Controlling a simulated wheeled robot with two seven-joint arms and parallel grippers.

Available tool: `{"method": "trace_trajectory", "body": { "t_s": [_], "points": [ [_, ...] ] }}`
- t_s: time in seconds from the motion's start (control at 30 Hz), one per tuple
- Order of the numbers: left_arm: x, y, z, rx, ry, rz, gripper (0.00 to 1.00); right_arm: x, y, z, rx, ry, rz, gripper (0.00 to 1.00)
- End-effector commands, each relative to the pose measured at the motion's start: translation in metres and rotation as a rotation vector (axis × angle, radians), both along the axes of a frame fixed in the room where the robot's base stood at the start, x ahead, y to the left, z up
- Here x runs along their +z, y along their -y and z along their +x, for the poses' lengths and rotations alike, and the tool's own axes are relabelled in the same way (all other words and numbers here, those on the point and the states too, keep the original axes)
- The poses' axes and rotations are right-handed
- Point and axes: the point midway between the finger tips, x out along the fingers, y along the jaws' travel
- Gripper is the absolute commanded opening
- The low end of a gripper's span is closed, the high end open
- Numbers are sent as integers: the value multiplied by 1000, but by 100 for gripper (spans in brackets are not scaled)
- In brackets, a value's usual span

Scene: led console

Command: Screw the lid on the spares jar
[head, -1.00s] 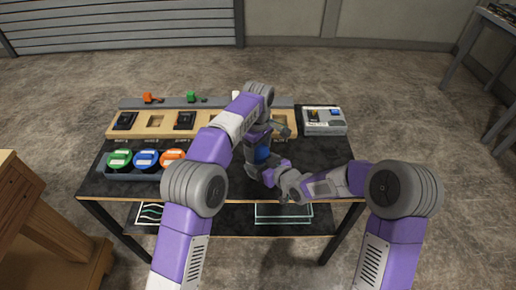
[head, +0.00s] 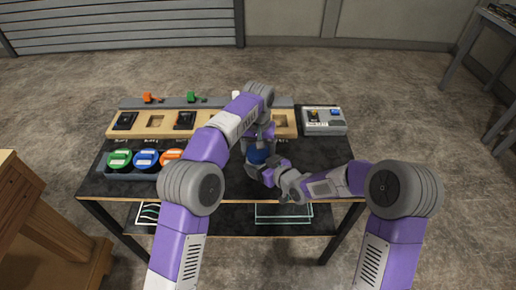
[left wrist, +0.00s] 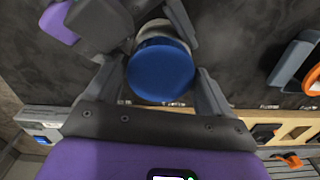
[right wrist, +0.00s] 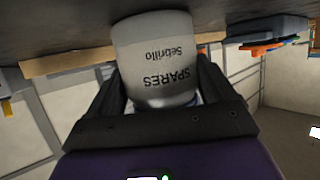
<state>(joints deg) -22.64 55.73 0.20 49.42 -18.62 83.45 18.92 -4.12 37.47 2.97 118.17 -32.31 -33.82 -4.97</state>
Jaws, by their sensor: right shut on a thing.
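The spares jar (right wrist: 155,45) is pale grey with "SPARES" lettering, upside down in the right wrist view. My right gripper (right wrist: 160,72) is shut on its sides. The blue lid (left wrist: 161,74) is at the jar's mouth, and the jar's pale rim (left wrist: 160,27) shows past it in the left wrist view. How far the lid is seated I cannot tell. My left gripper (head: 259,141) is above the jar, its open fingers on either side of the lid. In the head view the lid (head: 257,155) shows between both grippers, and the jar is mostly hidden.
A rack with green (head: 119,159), blue (head: 146,159) and orange (head: 172,158) round pieces stands at the left of the dark table (head: 315,186). A wooden panel (head: 210,121) with switches runs behind, partly covered by my left arm. A grey box (head: 323,121) stands back right.

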Motion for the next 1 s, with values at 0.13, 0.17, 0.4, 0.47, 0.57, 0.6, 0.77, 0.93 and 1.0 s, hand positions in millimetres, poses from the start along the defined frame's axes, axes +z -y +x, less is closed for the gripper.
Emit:
{"method": "trace_trajectory", "body": {
  "t_s": [0.13, 0.17, 0.4, 0.47, 0.57, 0.6, 0.77, 0.93, 1.0],
  "points": [
    [0, 0, 0, 1, 2, 0, 100, -4, 1, -1, -1, -10, -5, 0],
    [0, 0, 1, 1, 2, 0, 100, -4, 1, -1, -1, -10, -5, 0],
    [7, 0, 1, 3, 6, -1, 100, -4, 1, -2, 0, -10, -5, 0],
    [15, 0, 2, 3, 7, -1, 100, -4, 1, -2, 0, -10, -5, 0],
    [29, 0, 2, 3, 8, -1, 100, -4, 1, -2, 0, -10, -5, 0],
    [34, 0, 2, 2, 7, 0, 100, -4, 1, -2, 0, -10, -5, 0],
    [44, 0, 1, 3, 5, 0, 100, -4, 1, -2, 0, -10, -5, 0],
    [45, -1, 1, 3, 4, 1, 100, -5, 1, -2, 0, -11, -6, 0],
    [45, -1, 1, 3, 4, 1, 98, -5, 1, -2, 0, -11, -6, 0]
  ]
}}
